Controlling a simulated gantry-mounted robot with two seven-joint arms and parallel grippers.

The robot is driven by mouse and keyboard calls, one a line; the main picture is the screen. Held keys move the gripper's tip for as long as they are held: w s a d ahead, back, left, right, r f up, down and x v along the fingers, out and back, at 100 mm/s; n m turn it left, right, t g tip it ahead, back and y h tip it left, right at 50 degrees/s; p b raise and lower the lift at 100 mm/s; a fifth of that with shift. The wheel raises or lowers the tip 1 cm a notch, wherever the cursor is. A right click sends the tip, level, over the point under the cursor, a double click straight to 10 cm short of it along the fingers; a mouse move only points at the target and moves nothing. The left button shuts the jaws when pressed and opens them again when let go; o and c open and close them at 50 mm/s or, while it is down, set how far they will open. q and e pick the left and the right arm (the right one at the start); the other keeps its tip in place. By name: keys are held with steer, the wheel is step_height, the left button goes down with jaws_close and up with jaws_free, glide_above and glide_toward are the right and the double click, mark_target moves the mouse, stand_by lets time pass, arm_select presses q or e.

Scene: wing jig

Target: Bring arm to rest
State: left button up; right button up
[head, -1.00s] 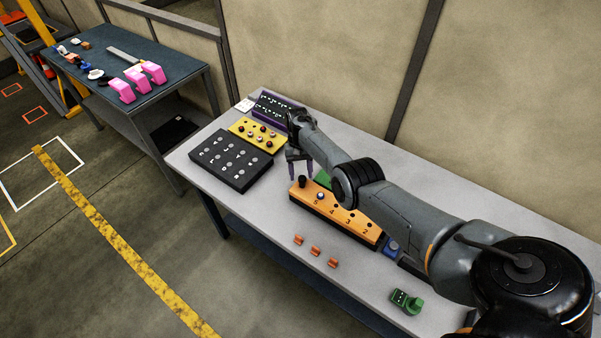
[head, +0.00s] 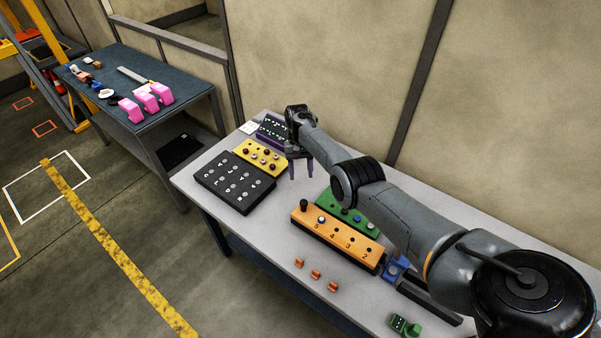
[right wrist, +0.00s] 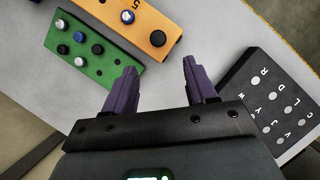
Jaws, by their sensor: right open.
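My right gripper (head: 301,168) is open and empty above the grey table (head: 225,213), its two purple fingers pointing down. In the head view it hangs between the yellow block and the orange numbered block. In the right wrist view its fingers (right wrist: 155,85) are spread apart with nothing between them. The orange block (head: 335,238) with a black peg and the green block (head: 347,212) lie ahead and to the left in the right wrist view, where the green block (right wrist: 95,50) shows several pegs. My left gripper is in neither view.
The black lettered block (head: 228,184), yellow block (head: 262,157) and purple block (head: 272,132) stand at the table's left end. Several small orange pieces (head: 315,274) and a green piece (head: 405,326) lie near the front. A second table (head: 150,75) holds pink parts. A wall stands behind.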

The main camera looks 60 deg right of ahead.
steer(key=s+f+n+h+p, duration=0.1)
steer(key=s+a+f+n+h+p, duration=0.1)
steer(key=h, duration=0.1)
steer(key=s+a+f+n+h+p, duration=0.1)
steer(key=shift+s+a+f+t+h+p, duration=0.25)
steer(key=shift+f+t+h+p, duration=0.05)
steer(key=shift+t+h+p, duration=0.1)
steer(key=s+a+n+t+h+p, duration=0.1)
steer(key=s+a+n+p, duration=0.1)
steer(key=s+a, duration=0.35)
steer(key=s+a+n+t+p, duration=0.1)
steer(key=s+a+n, duration=0.15)
steer(key=a, duration=0.55)
steer(key=s+a+r+n+t+y+p, duration=0.1)
steer(key=s+a+r+n+t, duration=0.1)
steer(key=s+a+r, duration=0.4)
steer(key=s+a+r+n+t+y+p, duration=0.1)
steer(key=s+a+r+n+p, duration=0.1)
steer(key=s+a+r, duration=0.5)
steer(key=s+a, duration=0.1)
steer(key=a, duration=0.4)
steer(key=shift+s+t+y, duration=0.2)
steer(key=shift+t+y, duration=0.2)
steer(key=shift+r, duration=0.1)
